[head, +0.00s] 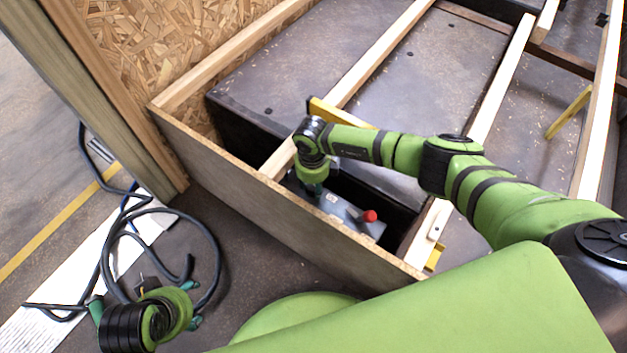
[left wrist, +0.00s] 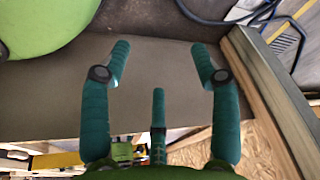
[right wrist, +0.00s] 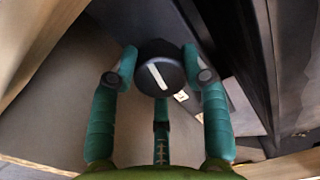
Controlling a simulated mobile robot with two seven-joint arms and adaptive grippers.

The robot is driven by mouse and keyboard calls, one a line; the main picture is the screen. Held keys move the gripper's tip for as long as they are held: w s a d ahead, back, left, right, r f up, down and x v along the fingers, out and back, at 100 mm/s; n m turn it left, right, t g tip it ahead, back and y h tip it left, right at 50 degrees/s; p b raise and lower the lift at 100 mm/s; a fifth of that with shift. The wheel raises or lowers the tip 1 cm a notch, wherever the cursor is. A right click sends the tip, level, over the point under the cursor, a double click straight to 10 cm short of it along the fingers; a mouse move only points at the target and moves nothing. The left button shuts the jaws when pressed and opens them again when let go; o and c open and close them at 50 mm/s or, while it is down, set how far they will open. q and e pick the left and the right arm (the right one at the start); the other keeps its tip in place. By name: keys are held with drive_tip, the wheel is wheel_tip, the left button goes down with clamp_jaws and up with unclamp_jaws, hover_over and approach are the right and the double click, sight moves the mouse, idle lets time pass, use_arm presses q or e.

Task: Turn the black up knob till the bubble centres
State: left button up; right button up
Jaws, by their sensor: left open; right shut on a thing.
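The black knob (right wrist: 150,82) has a white line on top, tilted slightly from upper left to lower right in the right wrist view. My right gripper (right wrist: 159,62) has its fingers on both sides of the knob, shut on it. In the head view my right gripper (head: 312,188) points down at a grey box (head: 347,213) with a red knob (head: 370,216), inside the wooden frame; the black knob is hidden there. A yellow bar, perhaps the level (head: 318,106), lies partly behind my right arm; no bubble can be made out. My left gripper (left wrist: 158,52) is open and empty.
A wooden board (head: 270,215) edges the frame in front of the box. Pale joists (head: 385,55) cross the dark panels. A dark coiled hose (head: 215,265) lies on the floor by my left gripper. A wooden post (head: 120,90) stands at left.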

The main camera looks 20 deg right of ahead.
drive_tip(key=m+p, duration=0.2)
drive_tip(key=m, duration=0.4)
drive_tip(key=shift+m, duration=0.3)
drive_tip(key=m+p, duration=0.3)
drive_tip(key=m, duration=0.4)
drive_tip(key=m+p, duration=0.1)
drive_tip(key=m, duration=0.2)
drive_tip(key=shift+m+g, duration=0.3)
drive_tip(key=shift+m, duration=0.1)
drive_tip(key=m+p, duration=0.1)
drive_tip(key=m, duration=0.4)
drive_tip(key=shift+p, duration=0.35)
use_arm(q)
wheel_tip(320, 180, down, 17)
drive_tip(key=s, duration=0.1)
drive_tip(key=shift+s+a, duration=0.15)
drive_tip(key=shift+s, duration=0.25)
use_arm(e)
drive_tip(key=shift+d+m, duration=0.1)
drive_tip(key=shift+m, duration=1.5)
use_arm(q)
drive_tip(key=shift+r, duration=0.1)
use_arm(e)
drive_tip(key=shift+m, duration=0.4)
drive_tip(key=shift+m, duration=0.8)
use_arm(q)
drive_tip(key=shift+w, duration=0.1)
